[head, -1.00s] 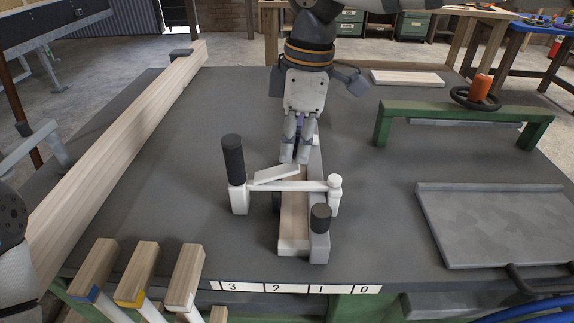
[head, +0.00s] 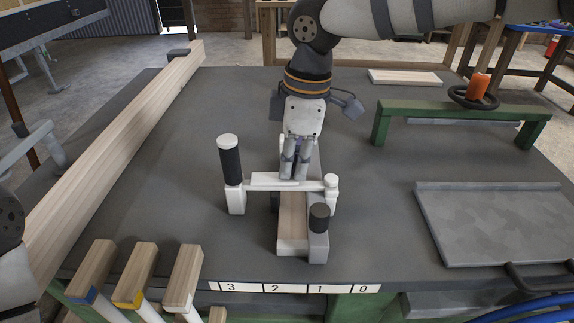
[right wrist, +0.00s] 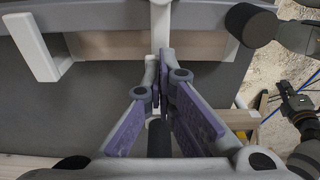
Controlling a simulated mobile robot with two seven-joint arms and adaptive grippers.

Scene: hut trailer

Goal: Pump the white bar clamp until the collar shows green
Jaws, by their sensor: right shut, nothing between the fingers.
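The white bar clamp (head: 308,185) lies across a wooden piece (head: 291,229) on the grey bench. Its black-sleeved handle (head: 231,165) stands at its left end with a white cap on top. Its white lever (head: 262,180) lies nearly flat along the bar. No green shows on the clamp. My right gripper (head: 293,178) is shut and empty, pointing down, with its fingertips at the lever's right part; whether they touch it is not clear. In the right wrist view its purple-padded fingers (right wrist: 164,56) meet beside a white clamp part (right wrist: 160,18). My left gripper is out of view.
Several wood-ended clamps (head: 134,272) stand at the front left edge beside a numbered strip (head: 295,288). A long wooden beam (head: 120,135) runs along the left. A green stand (head: 465,112) and a grey metal tray (head: 490,225) are on the right.

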